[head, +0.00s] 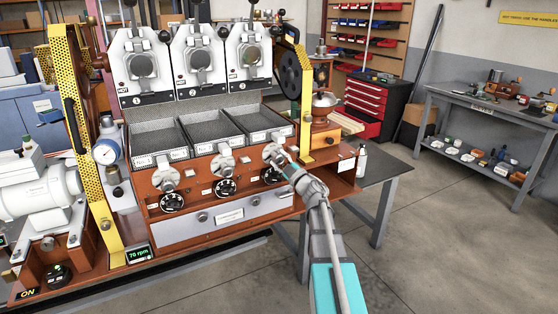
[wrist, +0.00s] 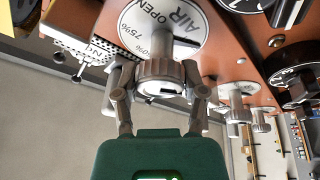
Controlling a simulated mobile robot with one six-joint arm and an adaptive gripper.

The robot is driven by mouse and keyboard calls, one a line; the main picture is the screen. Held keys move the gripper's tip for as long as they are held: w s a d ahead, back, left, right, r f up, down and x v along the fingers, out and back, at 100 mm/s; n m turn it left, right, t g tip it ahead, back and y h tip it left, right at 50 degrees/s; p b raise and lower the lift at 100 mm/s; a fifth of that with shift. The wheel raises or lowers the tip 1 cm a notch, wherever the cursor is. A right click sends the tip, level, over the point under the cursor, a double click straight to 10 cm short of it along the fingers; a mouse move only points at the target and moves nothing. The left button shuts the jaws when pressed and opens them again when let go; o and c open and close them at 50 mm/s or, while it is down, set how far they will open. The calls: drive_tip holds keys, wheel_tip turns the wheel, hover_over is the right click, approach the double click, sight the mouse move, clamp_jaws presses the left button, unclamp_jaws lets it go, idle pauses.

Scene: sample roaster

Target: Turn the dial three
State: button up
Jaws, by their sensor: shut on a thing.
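The third air dial (head: 272,151) is at the right end of the roaster's front, below the roaster head marked 3. In the wrist view its grey ribbed knob (wrist: 160,70) stands out from a round white plate (wrist: 192,28) reading AIR, OPEN, 75% and 50%. My gripper (head: 285,164) comes at it from the front right. In the wrist view my gripper's fingers (wrist: 160,92) are shut on the knob, one on each side. The knob's pointer and setting cannot be told.
A black dial (head: 271,174) sits just below the air dial, partly behind my gripper. Similar air dials (head: 224,160) and black dials (head: 225,187) line the front to the left. A yellow perforated upright (head: 305,108) rises at the right. The floor in front is clear.

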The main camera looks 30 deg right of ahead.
drive_tip(key=o, duration=1.2)
drive_tip(key=shift+c, duration=0.2)
drive_tip(key=shift+s, duration=0.15)
